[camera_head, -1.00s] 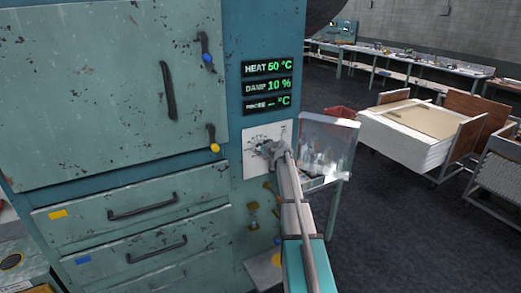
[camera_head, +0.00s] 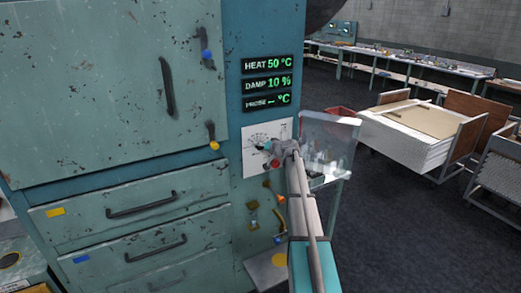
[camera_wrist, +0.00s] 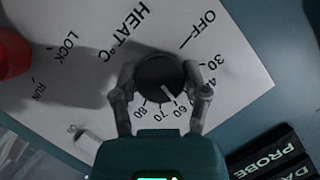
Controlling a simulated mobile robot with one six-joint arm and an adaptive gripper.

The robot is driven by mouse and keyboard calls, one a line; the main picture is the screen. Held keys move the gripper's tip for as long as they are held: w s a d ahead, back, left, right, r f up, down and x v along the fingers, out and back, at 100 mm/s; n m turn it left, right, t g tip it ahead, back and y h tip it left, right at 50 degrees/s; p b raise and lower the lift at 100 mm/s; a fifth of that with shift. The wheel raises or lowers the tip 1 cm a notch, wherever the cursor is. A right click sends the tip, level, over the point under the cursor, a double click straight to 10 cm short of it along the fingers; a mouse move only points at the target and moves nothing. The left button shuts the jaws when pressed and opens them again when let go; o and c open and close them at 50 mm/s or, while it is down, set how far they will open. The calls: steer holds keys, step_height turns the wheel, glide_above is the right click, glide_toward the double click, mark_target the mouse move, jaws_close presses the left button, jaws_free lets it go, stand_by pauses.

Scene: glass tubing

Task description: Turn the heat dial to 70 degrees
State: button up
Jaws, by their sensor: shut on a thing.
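The dark round heat dial (camera_wrist: 160,78) sits on a white plate (camera_wrist: 75,85) marked HEAT °C, with OFF and numbers up to 80 around it. A short white mark shows on the dial's edge towards the numbers, near 60; its exact reading is hard to tell. My gripper (camera_wrist: 162,95) is shut on the dial, one finger on each side. In the head view my gripper (camera_head: 283,149) is at the plate and hides most of the dial. The green display (camera_head: 268,64) reads HEAT 50 °C.
A red knob (camera_wrist: 14,53) stands beside the LOCK and RUN marks. DAMP 10 % and a blank PROBE reading (camera_head: 267,102) show below the heat line. A clear-sided tray of glassware (camera_head: 328,150) stands close to the right of my gripper. Drawer handles (camera_head: 140,205) lie left.

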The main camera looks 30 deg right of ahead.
steer(key=m+t+y+b, duration=0.1)
steer(key=m+b, duration=0.1)
steer(key=m, duration=0.1)
steer(key=shift+f+y, duration=0.15)
steer(key=shift+y, duration=0.25)
steer(key=shift+m+t+y+b, duration=0.3)
steer(key=shift+m+b, duration=0.45)
steer(key=shift+m, duration=0.55)
steer(key=o, duration=1.1)
steer(key=shift+o, duration=0.2)
steer(key=shift+r, duration=0.2)
